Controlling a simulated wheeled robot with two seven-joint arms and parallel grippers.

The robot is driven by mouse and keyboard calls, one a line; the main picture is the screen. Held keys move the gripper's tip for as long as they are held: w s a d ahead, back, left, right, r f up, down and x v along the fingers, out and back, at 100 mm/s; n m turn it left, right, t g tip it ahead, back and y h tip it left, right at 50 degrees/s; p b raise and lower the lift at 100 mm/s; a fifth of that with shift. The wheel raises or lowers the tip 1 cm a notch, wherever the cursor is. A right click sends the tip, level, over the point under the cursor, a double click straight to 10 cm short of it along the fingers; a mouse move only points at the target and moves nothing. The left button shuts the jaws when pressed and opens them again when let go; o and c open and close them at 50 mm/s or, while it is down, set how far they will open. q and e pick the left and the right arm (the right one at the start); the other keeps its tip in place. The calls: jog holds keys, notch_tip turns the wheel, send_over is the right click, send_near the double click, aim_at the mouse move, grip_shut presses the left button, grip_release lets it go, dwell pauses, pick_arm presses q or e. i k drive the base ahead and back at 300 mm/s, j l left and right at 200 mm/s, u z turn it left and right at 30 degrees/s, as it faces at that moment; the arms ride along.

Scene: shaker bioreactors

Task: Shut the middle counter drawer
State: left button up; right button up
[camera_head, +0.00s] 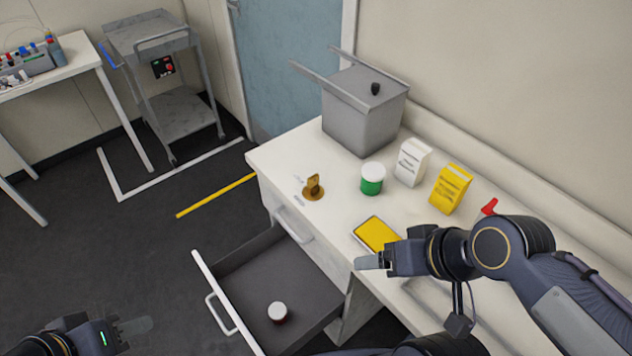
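A counter drawer is pulled well out, with a white front (228,300), a pale handle (220,314) and a dark grey inside. A small white-lidded jar (277,312) with a dark red body stands in it. Above it a shut drawer (285,218) with a handle sits under the counter top. My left gripper (135,328) is at the bottom left, apart from the open drawer's front and to the left of its handle. My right gripper (368,262) is over the counter beside the yellow-faced tray. I cannot tell either gripper's opening; their fingers overlap from this angle.
The white counter (330,225) holds a grey lidded box (365,110), a brass piece (313,188), a green jar (372,180), a white carton (411,162), a yellow carton (450,188) and a yellow-faced tray (376,234). A grey cart (180,110) stands behind. Floor left of the drawer is clear.

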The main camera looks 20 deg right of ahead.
aim_at(271, 267)
jog(key=j+z, duration=0.1)
jog(key=j, duration=0.45)
jog(key=k+j+z, duration=0.15)
jog(key=j, duration=0.35)
jog(key=i+l+z, duration=0.1)
jog(key=l+z, duration=0.25)
jog(key=i+l+z, duration=0.1)
jog(key=z, duration=0.25)
